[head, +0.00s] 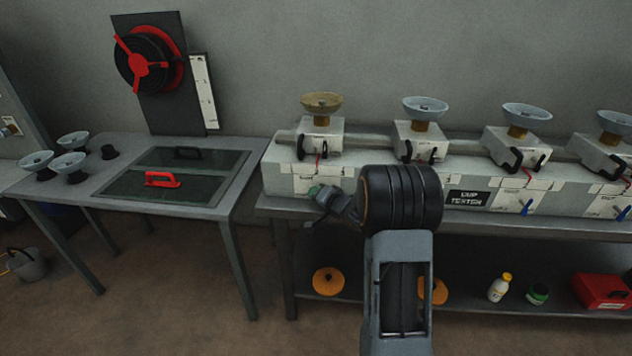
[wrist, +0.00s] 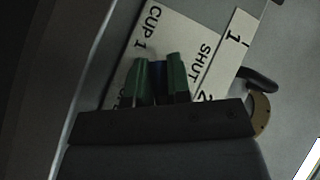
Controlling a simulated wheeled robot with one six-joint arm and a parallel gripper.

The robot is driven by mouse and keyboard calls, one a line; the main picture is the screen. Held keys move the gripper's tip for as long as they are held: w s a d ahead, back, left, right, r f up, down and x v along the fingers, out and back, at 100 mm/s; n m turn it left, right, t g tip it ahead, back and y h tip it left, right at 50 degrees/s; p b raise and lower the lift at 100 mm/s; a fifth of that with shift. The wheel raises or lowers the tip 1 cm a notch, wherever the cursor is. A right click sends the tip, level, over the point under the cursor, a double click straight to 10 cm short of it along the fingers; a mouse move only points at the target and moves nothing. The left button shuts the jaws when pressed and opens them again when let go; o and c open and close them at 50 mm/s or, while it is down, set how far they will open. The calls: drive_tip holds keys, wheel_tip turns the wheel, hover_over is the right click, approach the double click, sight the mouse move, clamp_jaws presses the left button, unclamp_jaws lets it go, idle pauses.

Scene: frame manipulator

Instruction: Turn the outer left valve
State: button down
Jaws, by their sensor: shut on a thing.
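The cup tester (head: 280,180) is a long grey bench unit with a row of stations, each with a cup on top. My gripper (head: 317,191) is at the front of the leftmost station, below its brownish cup (head: 321,101). In the wrist view, my gripper's green fingertips (wrist: 157,80) are shut on the blue handle of the outer left valve (wrist: 158,70). Only a narrow strip of the handle shows between the fingers. In the head view my gripper hides this valve.
Blue valve handles (head: 527,206) show at stations to the right; my arm covers the area between. Black clamp handles (head: 327,144) sit above the valve on the station block. A side table (head: 215,198) with a red handle (head: 162,180) stands left. Orange discs (head: 328,281) lie on the lower shelf.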

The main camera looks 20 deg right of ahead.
drive_tip(key=n+g+h+p, duration=0.1)
drive_tip(key=n+g+p, duration=0.1)
drive_tip(key=p, duration=0.2)
drive_tip(key=shift+r+h, duration=0.2)
drive_tip(key=shift+h, duration=0.2)
drive_tip(key=shift+d+f+n+g+h+p, duration=0.15)
drive_tip(key=shift+n+g+h+p, duration=0.3)
drive_tip(key=shift+p, duration=0.3)
drive_tip(key=shift+f+n+g+h, duration=0.2)
drive_tip(key=shift+n+g+h, duration=0.15)
drive_tip(key=shift+g+h, duration=0.15)
drive_tip(key=h+b, duration=0.1)
drive_tip(key=b, duration=0.1)
drive_tip(key=n+g+h+b, duration=0.1)
drive_tip(key=b, duration=0.1)
drive_tip(key=shift+s+d+f+b, duration=0.1)
drive_tip(key=shift+f+b, duration=0.2)
drive_tip(key=shift+f, duration=0.05)
drive_tip(key=b, duration=0.3)
drive_tip(key=shift+r+n+g+h, duration=0.1)
drive_tip(key=shift+n+g+h, duration=0.2)
drive_tip(key=shift+g+h, duration=0.05)
drive_tip(key=shift+r+b, duration=0.25)
drive_tip(key=shift+b, duration=0.25)
drive_tip(key=c, duration=1.1)
unclamp_jaws()
